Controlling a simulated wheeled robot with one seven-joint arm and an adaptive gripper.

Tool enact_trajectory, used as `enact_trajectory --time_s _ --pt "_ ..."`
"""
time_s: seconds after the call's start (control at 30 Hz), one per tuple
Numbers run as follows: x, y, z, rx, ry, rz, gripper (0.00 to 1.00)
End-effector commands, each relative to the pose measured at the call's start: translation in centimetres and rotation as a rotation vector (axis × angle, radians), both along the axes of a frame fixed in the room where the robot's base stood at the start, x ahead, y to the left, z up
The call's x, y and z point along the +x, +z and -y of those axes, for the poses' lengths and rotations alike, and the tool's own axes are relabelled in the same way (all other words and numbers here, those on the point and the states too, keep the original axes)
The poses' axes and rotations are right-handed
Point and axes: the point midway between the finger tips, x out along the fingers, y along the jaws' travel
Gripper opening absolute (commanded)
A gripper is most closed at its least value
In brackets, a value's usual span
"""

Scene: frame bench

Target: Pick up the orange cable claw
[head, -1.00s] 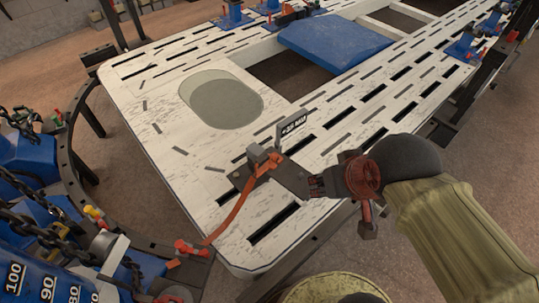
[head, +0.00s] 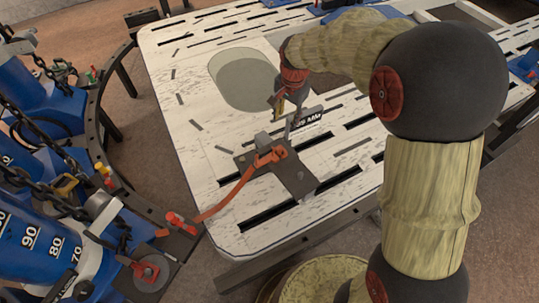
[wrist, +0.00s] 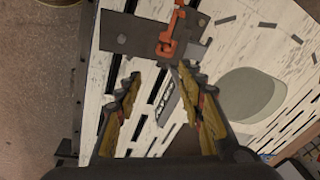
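The orange cable claw (head: 268,156) sits on a dark metal plate (head: 295,178) on the white slotted bench top (head: 202,150). In the wrist view the claw (wrist: 169,38) is near the top centre, beyond my fingertips. My gripper (head: 287,112) points down above the bench, just behind the claw in the head view, and is apart from it. In the wrist view my gripper (wrist: 159,75) has its two yellow and dark fingers spread, with nothing between them.
Blue cylinders with chains (head: 35,245) stand at the left beside a dark curved rail (head: 100,160).

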Motion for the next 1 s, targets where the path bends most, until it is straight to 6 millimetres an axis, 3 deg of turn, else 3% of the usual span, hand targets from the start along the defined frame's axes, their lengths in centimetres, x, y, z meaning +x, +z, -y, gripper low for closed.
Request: enact_trajectory --time_s 0.03,0.2,0.4,0.7,1.0 --pt "1.2 -2.5 -0.7 0.002 -0.036 -0.028 0.39" --pt "4.1 -9.6 -2.7 0.008 -0.170 -0.087 0.39" --pt "5.6 -15.9 -4.3 0.005 -0.284 -0.133 0.39" --pt "5.8 -19.7 -4.8 0.003 -0.329 -0.151 0.39" --pt "5.7 -22.3 -5.0 0.003 -0.328 -0.149 0.39"
